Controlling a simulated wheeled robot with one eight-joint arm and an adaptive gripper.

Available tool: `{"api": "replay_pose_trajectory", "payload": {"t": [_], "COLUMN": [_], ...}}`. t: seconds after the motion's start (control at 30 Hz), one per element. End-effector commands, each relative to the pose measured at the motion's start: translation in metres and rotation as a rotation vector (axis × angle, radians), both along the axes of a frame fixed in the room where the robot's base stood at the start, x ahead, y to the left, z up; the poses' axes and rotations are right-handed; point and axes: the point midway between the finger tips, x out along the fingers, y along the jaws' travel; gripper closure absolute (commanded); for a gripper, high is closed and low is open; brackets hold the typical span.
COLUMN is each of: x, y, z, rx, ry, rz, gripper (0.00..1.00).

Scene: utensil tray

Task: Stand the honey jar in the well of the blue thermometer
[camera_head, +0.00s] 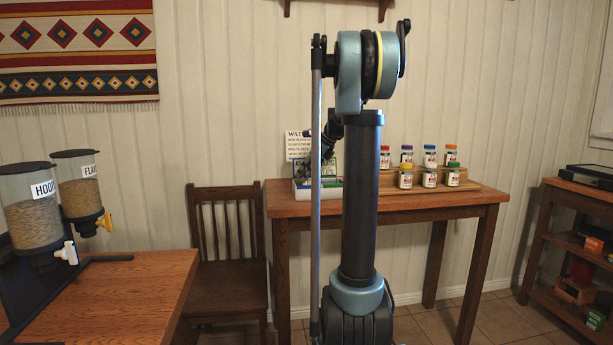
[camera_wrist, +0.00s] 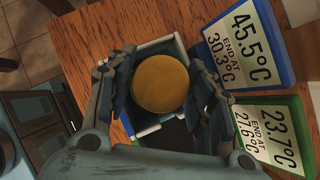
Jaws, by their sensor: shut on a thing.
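The honey jar, seen from above as a round yellow-brown lid (camera_wrist: 161,83), is between the fingers of my gripper (camera_wrist: 163,88), which is shut on it. The blue thermometer (camera_wrist: 262,75) is a blue-framed sign reading 45.5°C, end at 30.3°C, at upper right in the wrist view. A white-walled tray (camera_wrist: 155,44) with blue edging lies under and around the jar. The jar and fingers hide most of its inside. I cannot tell whether the jar is above the well or inside it. In the head view my arm hides the jar and most of the gripper.
A green-framed thermometer (camera_wrist: 302,155) reading 23.7°C, end at 27.6°C, is below the blue one. In the head view the white tray (camera_head: 302,191) is at the table's (camera_head: 412,203) left end. Several small jars stand on a wooden rack (camera_head: 468,186) to the right. A chair (camera_head: 228,250) is left.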

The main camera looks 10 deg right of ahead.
Motion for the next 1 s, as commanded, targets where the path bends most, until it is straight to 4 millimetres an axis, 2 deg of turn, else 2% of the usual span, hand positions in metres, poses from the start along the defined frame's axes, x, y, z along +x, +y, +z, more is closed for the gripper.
{"api": "replay_pose_trajectory", "payload": {"t": [0.3, 0.33, 0.4, 0.77, 1.0], "x": [0.0, 0.0, 0.0, 0.0, -0.007], "y": [0.0, 0.0, 0.0, 0.0, -0.011], "z": [-0.002, -0.002, -0.002, -0.001, 0.02], "rx": [0.0, 0.0, 0.0, 0.0, 0.001], "ry": [0.0, 0.0, 0.0, 0.0, 0.001], "rz": [0.0, 0.0, 0.0, 0.0, -0.002], "gripper": [0.82, 0.45, 0.31, 0.31, 0.31]}}
